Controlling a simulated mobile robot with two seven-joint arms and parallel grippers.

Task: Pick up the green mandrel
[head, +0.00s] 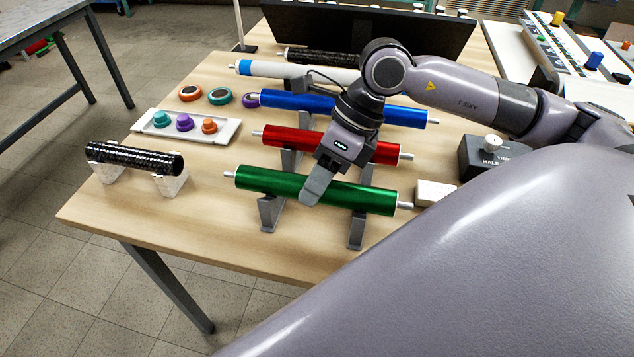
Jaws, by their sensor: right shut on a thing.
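The green mandrel (262,181) is a long green cylinder with pale metal end pins. It lies nearly level across two grey stand supports (270,213) near the table's front edge. My right gripper (318,190) reaches down from the upper right and is shut on the green mandrel near its middle. The fingers hide part of the green surface. Whether the mandrel is clear of its supports cannot be told. My left gripper is not in view.
A red mandrel (284,138), a blue mandrel (290,103) and a white one (280,70) lie behind on stands. A black patterned tube (135,158) rests on white blocks at left. A tray (228,133) holds coloured caps. A dark box (482,160) stands at right.

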